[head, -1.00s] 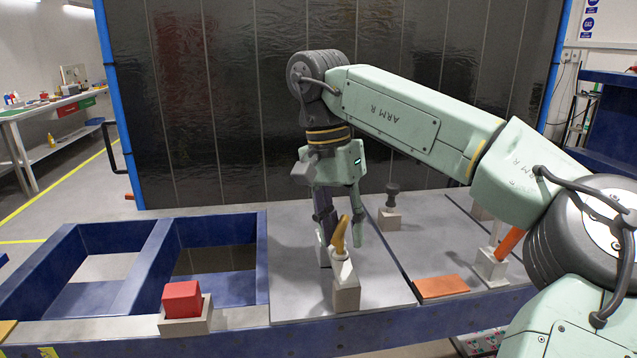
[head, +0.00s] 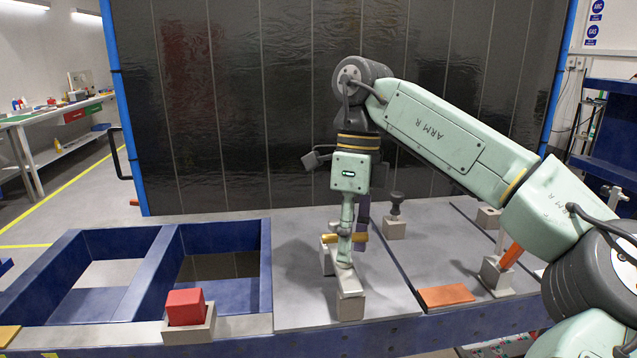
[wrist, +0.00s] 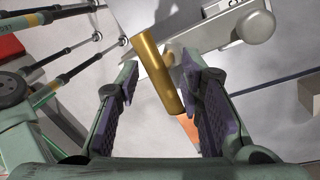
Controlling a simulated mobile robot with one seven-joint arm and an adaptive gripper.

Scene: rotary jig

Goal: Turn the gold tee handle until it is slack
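The gold tee handle (head: 329,238) lies roughly level on top of a grey clamp fixture (head: 349,305) on the light plate. In the wrist view the gold bar (wrist: 156,72) runs at a slant between my two fingers. My gripper (head: 346,257) points down over the handle, with its fingers on either side. In the wrist view my gripper (wrist: 158,80) is open. The bar's near end is close to the right finger; I cannot tell if they touch. In the head view a finger hides the middle of the handle.
A red block (head: 186,307) sits in a grey holder at the front left. A dark knob (head: 396,203) stands behind the handle to the right. An orange plate (head: 446,295) and an orange handle (head: 511,255) are to the right. Open bays in the blue frame (head: 145,275) lie left.

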